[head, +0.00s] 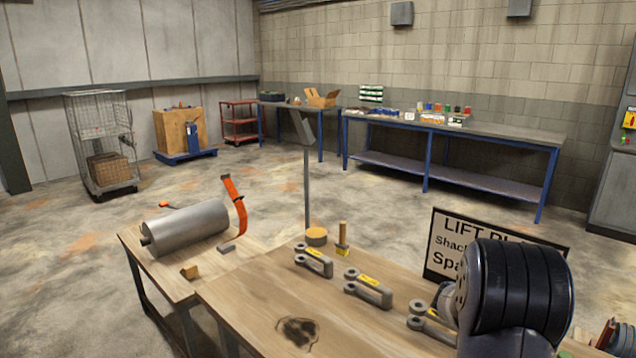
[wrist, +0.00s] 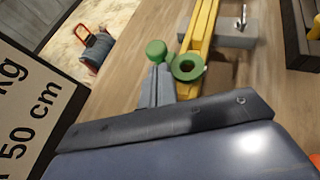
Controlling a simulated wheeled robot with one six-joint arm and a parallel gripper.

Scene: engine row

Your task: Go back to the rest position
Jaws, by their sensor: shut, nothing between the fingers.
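In the wrist view, my gripper (wrist: 158,72) shows as two grey fingers close together beyond its dark housing. It looks shut and empty. A green ball (wrist: 156,50) and a green ring (wrist: 187,67) on a yellow bar (wrist: 199,35) show just past the fingertips; I cannot tell whether any of them touches the fingers. In the head view, my black arm covers the lower right, and my gripper's fingers are not visible there.
Grey shackles with yellow labels (head: 369,288) lie in a row on the wooden table (head: 240,306). A lift sign (head: 440,232) stands behind my arm. A thin post (head: 307,190) rises at the far edge. A metal cylinder (head: 187,226) lies left. Open floor (head: 400,210) is beyond.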

